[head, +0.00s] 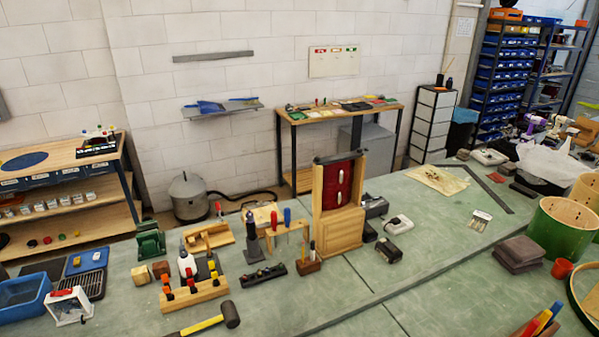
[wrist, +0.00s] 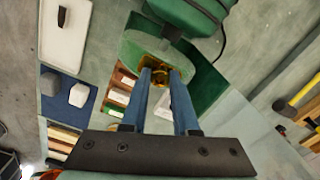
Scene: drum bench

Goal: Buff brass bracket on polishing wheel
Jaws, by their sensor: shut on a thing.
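In the wrist view my gripper (wrist: 162,78) has its two blue fingers shut on the brass bracket (wrist: 153,70), a small gold-coloured piece at the fingertips. The bracket overlaps the edge of a pale rounded part (wrist: 137,50) of the green polishing machine (wrist: 190,15), which looks like its wheel. I cannot tell whether they touch. In the head view the green machine (head: 150,241) stands on the bench at the left. My gripper and the bracket do not show in that view.
A wooden rack of bottles and tools (head: 193,294) and small wooden blocks (head: 160,269) stand close to the machine. A hammer (head: 230,315) lies in front. A blue bin (head: 22,301) is at the far left. The bench centre right (head: 420,260) is clear.

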